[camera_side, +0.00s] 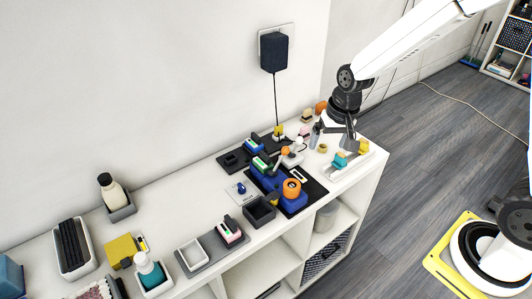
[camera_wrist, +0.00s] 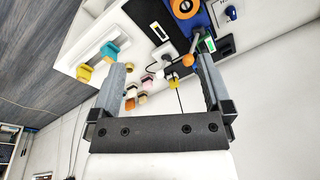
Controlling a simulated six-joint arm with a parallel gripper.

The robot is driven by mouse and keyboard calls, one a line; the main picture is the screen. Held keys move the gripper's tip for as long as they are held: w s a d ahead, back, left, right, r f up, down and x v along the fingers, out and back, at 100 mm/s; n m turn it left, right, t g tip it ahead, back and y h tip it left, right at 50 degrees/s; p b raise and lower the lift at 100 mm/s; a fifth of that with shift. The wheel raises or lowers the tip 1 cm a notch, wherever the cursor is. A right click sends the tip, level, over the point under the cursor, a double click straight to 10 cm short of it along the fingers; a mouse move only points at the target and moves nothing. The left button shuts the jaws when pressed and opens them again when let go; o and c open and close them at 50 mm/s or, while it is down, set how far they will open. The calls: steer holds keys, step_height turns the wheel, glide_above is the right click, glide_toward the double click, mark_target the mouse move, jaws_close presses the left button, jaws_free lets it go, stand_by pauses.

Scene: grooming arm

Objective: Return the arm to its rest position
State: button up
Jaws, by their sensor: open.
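My gripper (camera_side: 335,135) is above the right end of the white shelf top (camera_side: 178,207) in the side view. In the wrist view my gripper (camera_wrist: 158,75) shows two grey fingers spread wide apart with nothing held between them. Below and around it in the side view are small coloured pieces, among them a teal piece (camera_side: 340,161) and a yellow piece (camera_side: 363,147) on a white tray. My arm reaches in from the upper right. Whether the fingers touch anything on the shelf cannot be told.
A blue device with an orange roll (camera_side: 291,188) stands on a black mat left of my gripper. A black adapter (camera_side: 274,52) hangs on the wall with a cable. Bottles and holders stand at the left. Open floor (camera_side: 430,130) lies to the right.

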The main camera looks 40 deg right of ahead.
steer(key=s+n+t, duration=0.1)
steer(key=s+n, duration=0.4)
steer(key=s, duration=0.5)
steer(key=shift+s+d+r+h, duration=0.2)
steer(key=shift+s+r+h, duration=0.05)
steer(key=shift+s+h, duration=0.1)
